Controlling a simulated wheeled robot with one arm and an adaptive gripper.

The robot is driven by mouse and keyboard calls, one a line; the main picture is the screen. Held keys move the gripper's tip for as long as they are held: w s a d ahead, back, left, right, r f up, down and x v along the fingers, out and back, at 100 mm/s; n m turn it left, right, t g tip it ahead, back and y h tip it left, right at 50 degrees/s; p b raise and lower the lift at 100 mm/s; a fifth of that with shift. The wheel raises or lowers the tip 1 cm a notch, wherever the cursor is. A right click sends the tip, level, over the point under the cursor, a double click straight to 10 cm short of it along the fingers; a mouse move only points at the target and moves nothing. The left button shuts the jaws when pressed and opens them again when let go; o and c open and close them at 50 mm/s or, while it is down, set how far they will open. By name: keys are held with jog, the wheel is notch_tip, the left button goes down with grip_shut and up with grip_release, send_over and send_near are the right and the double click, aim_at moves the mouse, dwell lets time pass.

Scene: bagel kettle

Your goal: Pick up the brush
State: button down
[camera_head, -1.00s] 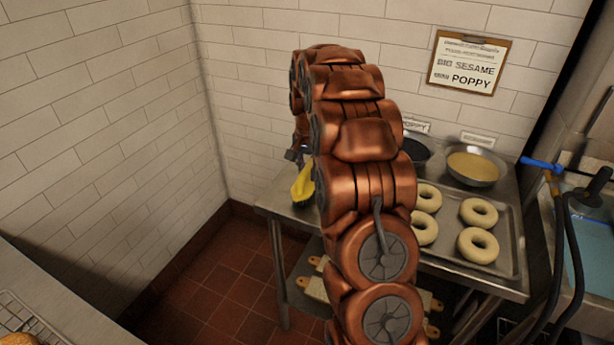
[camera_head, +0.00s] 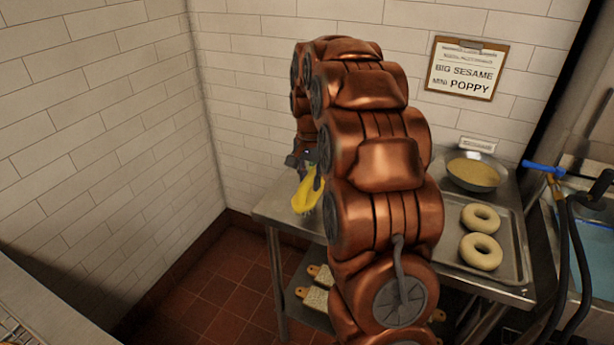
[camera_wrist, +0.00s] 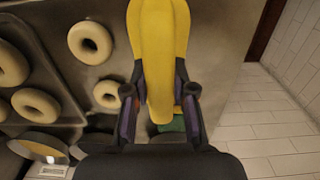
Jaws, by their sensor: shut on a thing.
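The brush shows as a long yellow body (camera_wrist: 160,50) between my gripper's two fingers in the wrist view. In the head view its yellow part (camera_head: 308,197) hangs below my gripper, by the left end of the steel table (camera_head: 278,205). My gripper (camera_wrist: 160,98) is shut on it. A small green patch (camera_wrist: 174,125) shows just behind the yellow body; I cannot tell what it belongs to. In the head view my arm hides most of the gripper (camera_head: 303,163). The brush's bristles are not clearly visible.
A tray (camera_head: 513,245) with pale bagels (camera_head: 481,266) lies on the table, partly behind my arm. A bowl of seeds (camera_head: 474,184) stands behind it. White tile walls (camera_head: 110,120) close off the left and back. A sink with hoses (camera_head: 560,215) is at right.

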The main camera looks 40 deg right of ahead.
jog(key=s+a+r+b, duration=0.1)
jog(key=s+a, duration=0.3)
jog(key=s, duration=0.5)
jog(key=shift+s+b, duration=0.4)
jog(key=shift+b, duration=0.2)
